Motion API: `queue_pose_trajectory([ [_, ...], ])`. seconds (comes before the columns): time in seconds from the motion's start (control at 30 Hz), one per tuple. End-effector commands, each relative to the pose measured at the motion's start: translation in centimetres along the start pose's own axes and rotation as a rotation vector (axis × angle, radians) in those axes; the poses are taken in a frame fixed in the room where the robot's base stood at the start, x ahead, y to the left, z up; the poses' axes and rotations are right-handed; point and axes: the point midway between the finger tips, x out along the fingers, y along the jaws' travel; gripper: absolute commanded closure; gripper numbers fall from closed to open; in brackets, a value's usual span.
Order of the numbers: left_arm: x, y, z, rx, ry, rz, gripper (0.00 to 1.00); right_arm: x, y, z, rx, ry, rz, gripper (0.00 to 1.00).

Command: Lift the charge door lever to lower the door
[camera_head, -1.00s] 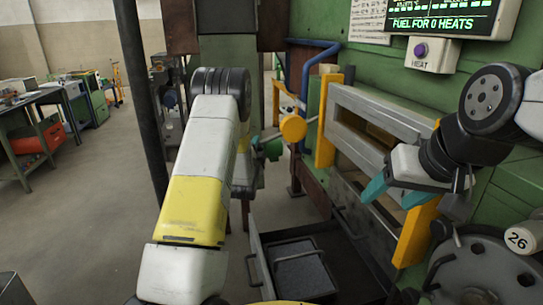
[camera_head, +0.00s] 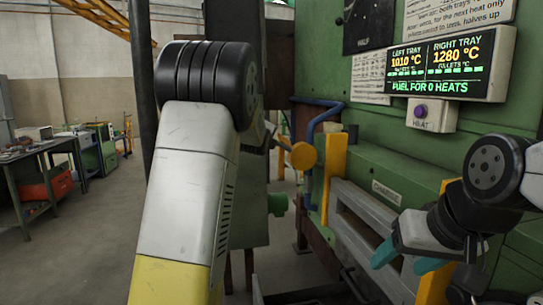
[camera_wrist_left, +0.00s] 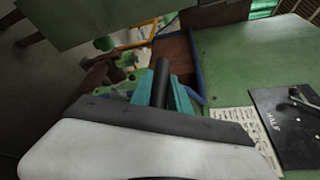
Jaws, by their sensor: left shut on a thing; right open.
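In the left wrist view, the teal fingers of my left gripper (camera_wrist_left: 165,92) are shut on a dark rod, the lever handle (camera_wrist_left: 162,80). In the head view my left arm hides this gripper and the grip. A bar with a round orange-yellow knob (camera_head: 302,156) shows to the right of my left arm, sloping up to the left behind it. The charge door area has a grey frame (camera_head: 362,245) between yellow posts (camera_head: 335,172); the door's position is unclear. My right gripper (camera_head: 408,258) is open, in front of the frame.
A green furnace wall carries a display (camera_head: 450,62) reading left tray 1010 °C and right tray 1280 °C. A purple HEAT button (camera_head: 420,112) sits below it. A blue pipe (camera_head: 312,125) bends beside the frame. A workbench (camera_head: 50,165) stands far left, with open floor before it.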

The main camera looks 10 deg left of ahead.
Motion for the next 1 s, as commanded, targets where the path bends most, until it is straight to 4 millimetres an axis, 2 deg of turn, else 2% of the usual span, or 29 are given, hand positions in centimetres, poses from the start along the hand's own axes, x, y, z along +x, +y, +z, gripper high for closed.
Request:
queue_pose_trajectory([
  [0.03,0.0,-0.9,-0.2,-0.002,0.002,-0.006,1.0,0.0,0.0,0.0,0.0,0.0,0.0,0.38],
  [0.23,0.1,-2.7,-0.4,-0.005,0.002,-0.004,1.0,0.0,0.0,0.0,0.0,0.0,0.0,0.38],
  [0.8,0.2,-3.8,-0.4,-0.01,0.0,-0.012,1.0,0.0,0.0,0.0,0.0,0.0,0.0,0.38],
  [0.83,0.2,-3.9,-0.4,-0.01,0.0,-0.013,0.72,0.0,0.0,0.0,0.0,0.0,0.0,0.38],
  [0.9,0.2,-3.9,-0.4,-0.009,0.0,-0.013,0.58,0.0,0.0,0.0,0.0,0.0,0.0,0.38],
  [1.0,0.2,-3.7,-0.4,-0.008,0.0,-0.01,0.57,0.0,0.0,0.0,0.0,0.0,0.0,0.38],
])
